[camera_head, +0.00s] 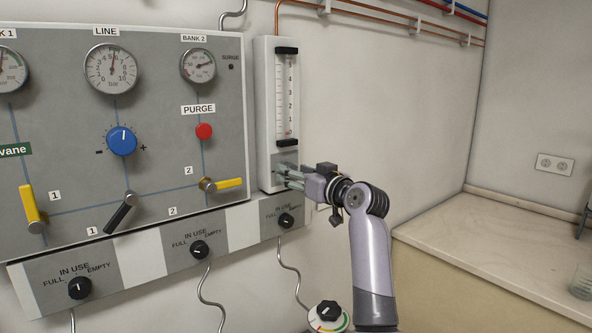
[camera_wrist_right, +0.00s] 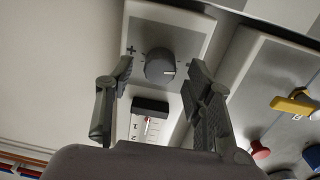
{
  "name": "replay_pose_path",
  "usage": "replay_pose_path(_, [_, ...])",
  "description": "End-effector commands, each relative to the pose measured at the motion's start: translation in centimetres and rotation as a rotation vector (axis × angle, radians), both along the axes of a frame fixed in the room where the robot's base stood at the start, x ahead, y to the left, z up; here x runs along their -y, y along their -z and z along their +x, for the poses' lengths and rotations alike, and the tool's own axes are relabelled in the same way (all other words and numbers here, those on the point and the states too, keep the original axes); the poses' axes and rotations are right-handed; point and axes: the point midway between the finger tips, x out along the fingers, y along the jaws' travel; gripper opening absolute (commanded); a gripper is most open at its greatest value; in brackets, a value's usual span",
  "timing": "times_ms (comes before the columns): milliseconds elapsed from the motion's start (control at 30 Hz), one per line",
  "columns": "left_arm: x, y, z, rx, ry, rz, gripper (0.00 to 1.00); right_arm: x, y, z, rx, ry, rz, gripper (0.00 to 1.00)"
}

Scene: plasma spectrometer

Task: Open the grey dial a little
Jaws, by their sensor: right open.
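The grey dial (camera_wrist_right: 160,66) sits on the pale flowmeter body, which shows in the head view (camera_head: 264,110). In the right wrist view its white mark points right, and a "+" is printed to its left. In the head view the dial is hidden behind my right gripper (camera_head: 280,176). In the right wrist view my right gripper (camera_wrist_right: 161,72) is open, one finger on each side of the dial, with gaps visible between the fingers and the dial. My left gripper is not in view.
A grey panel (camera_head: 60,130) with gauges, a blue knob (camera_head: 122,140), a red purge button (camera_head: 204,131) and yellow levers stands to the left. Black cylinder knobs (camera_head: 286,221) sit below. A beige counter (camera_head: 500,250) is at the right.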

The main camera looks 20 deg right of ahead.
Motion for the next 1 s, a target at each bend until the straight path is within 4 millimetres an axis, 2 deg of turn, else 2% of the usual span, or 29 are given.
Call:
replay_pose_path(333, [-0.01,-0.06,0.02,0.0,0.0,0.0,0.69,-0.09,0.01,0.25,0.0,0.0,0.0,0.48])
replay_pose_path(1000, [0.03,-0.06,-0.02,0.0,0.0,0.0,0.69,-0.1,0.03,0.23,-0.001,0.0,0.001,0.03])
